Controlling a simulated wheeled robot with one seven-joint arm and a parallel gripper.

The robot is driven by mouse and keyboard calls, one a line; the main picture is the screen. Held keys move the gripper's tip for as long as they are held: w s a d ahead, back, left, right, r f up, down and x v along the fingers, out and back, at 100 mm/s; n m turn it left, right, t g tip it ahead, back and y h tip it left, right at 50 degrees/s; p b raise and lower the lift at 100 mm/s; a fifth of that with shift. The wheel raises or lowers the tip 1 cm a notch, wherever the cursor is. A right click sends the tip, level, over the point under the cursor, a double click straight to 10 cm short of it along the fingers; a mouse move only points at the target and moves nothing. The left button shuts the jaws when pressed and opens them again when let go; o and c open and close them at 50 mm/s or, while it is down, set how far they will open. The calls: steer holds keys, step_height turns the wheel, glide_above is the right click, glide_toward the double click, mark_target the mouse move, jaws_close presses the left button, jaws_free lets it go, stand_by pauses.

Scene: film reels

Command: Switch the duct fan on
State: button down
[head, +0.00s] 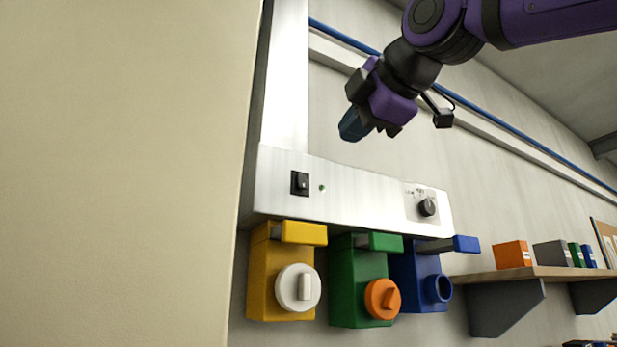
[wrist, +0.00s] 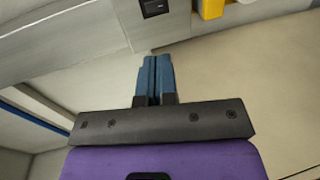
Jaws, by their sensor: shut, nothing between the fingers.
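A white metal panel (head: 365,190) on the wall carries a black rocker switch (head: 300,183) at its left. A small green indicator (head: 321,188) sits beside the switch, and a black rotary knob (head: 427,207) is at the panel's right end. The wrist view also shows the black switch (wrist: 154,8) at the top edge, partly cut off. My gripper (head: 352,128) is above the panel, up and right of the switch, apart from it. In the wrist view my gripper's blue fingers (wrist: 156,62) are together with nothing between them. Which way the rocker is set cannot be told.
Below the panel hang yellow (head: 268,285), green (head: 350,290) and blue (head: 412,275) boxes with protruding handles. A shelf (head: 540,273) with small boxes is at the right. A beige surface (head: 120,170) fills the left. The wall between gripper and panel is clear.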

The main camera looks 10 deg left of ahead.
mark_target(303, 185)
steer(key=shift+w, duration=0.1)
steer(key=x, duration=1.4)
stand_by(0.3)
